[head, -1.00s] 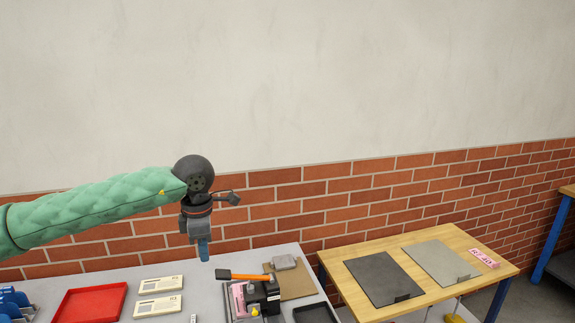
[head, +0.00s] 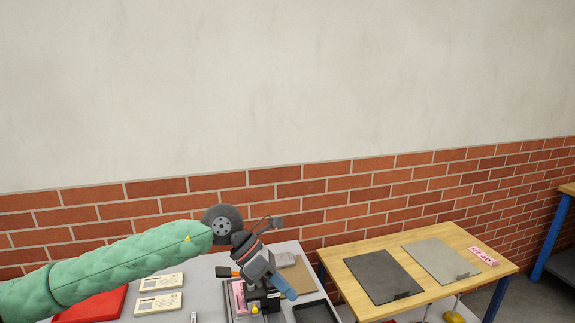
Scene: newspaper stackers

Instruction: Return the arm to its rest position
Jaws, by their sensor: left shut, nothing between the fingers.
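My left arm, in a green quilted sleeve, comes in from the left in the head view. Its gripper (head: 286,289) is shut and empty, with blue fingertips pointing down and to the right. It hangs over the grey table (head: 205,279), in front of a dark device and a brown board (head: 297,275), which it partly hides. I cannot tell its height above them. My right gripper is not in view.
Two cream boxes (head: 160,282) and a red tray (head: 92,306) lie on the grey table. A black tray (head: 316,312) is at its right edge. A wooden table (head: 345,275) to the right bears a dark panel (head: 383,277), a light grey panel (head: 441,260) and a pink label (head: 484,256).

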